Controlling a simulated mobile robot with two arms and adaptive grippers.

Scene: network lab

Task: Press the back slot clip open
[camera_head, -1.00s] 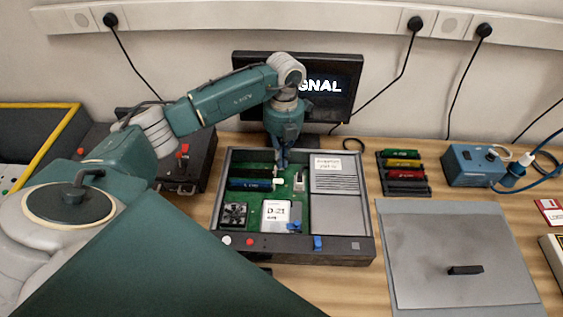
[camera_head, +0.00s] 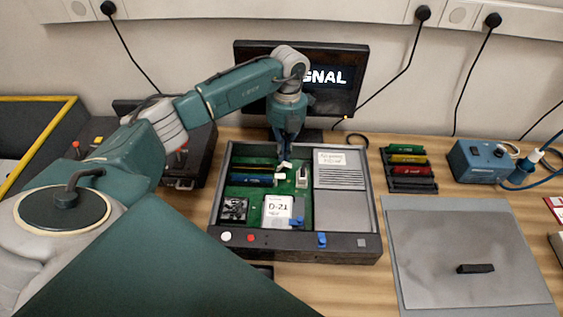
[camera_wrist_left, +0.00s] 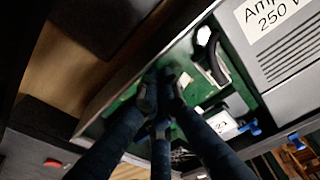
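The open device case (camera_head: 370,215) stands on the bench in the head view, with a green board (camera_head: 308,208) inside. The back slot (camera_head: 252,167) is a dark strip at the back left of the board. A small pale clip (camera_head: 284,164) shows at its right end, just under my left gripper (camera_head: 286,156). A blue module (camera_head: 250,180) lies in the slot in front, with a white clip (camera_head: 280,177) at its end. In the left wrist view, my left gripper's fingers (camera_wrist_left: 160,88) are together over the board and partly hide the clip. Contact cannot be told. My right gripper is out of view.
A monitor (camera_head: 345,105) stands behind the case. A labelled grey cover (camera_head: 340,175) fills the case's right half. A rack of coloured modules (camera_head: 410,185), a blue box (camera_head: 480,160) and a grey mat (camera_head: 440,240) lie to the right.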

